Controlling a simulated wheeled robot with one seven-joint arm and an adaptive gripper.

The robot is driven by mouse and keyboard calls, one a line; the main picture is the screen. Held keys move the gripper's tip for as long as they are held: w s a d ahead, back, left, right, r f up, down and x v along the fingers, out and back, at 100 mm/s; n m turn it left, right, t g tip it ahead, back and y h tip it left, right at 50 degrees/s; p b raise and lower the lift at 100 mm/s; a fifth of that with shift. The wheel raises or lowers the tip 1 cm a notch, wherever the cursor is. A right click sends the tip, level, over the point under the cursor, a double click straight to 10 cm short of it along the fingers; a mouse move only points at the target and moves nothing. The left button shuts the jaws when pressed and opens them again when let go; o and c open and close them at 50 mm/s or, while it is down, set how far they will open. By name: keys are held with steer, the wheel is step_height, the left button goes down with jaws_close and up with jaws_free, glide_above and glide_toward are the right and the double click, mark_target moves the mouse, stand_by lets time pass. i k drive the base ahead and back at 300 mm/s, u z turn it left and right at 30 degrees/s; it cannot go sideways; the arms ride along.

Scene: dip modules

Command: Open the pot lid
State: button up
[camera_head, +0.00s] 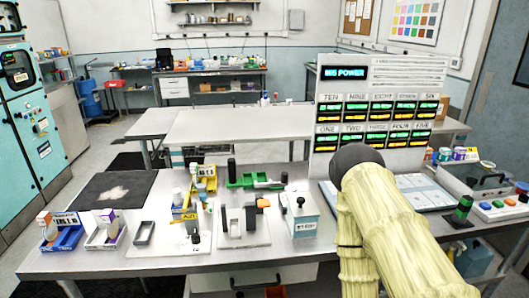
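At the right edge of the bench stands a grey unit with a dark, round, lid-like top (484,178). This may be the pot lid, but it is small and I cannot be sure. It looks closed and lies flat. No other clear pot shows. My cream-coloured arm fills the lower right of the view, with a dark rounded joint at its upper end, left of this unit. My gripper is not visible.
A steel bench (270,260) carries several small modules, including a blue tray (62,238), a green module (252,181) and a white box (301,215). A tall display panel (378,100) stands behind my arm. A dark mat (113,190) lies at left.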

mark_target(302, 203)
steer(key=u, duration=2.05)
steer(key=k, duration=1)
steer(key=z, duration=1.45)
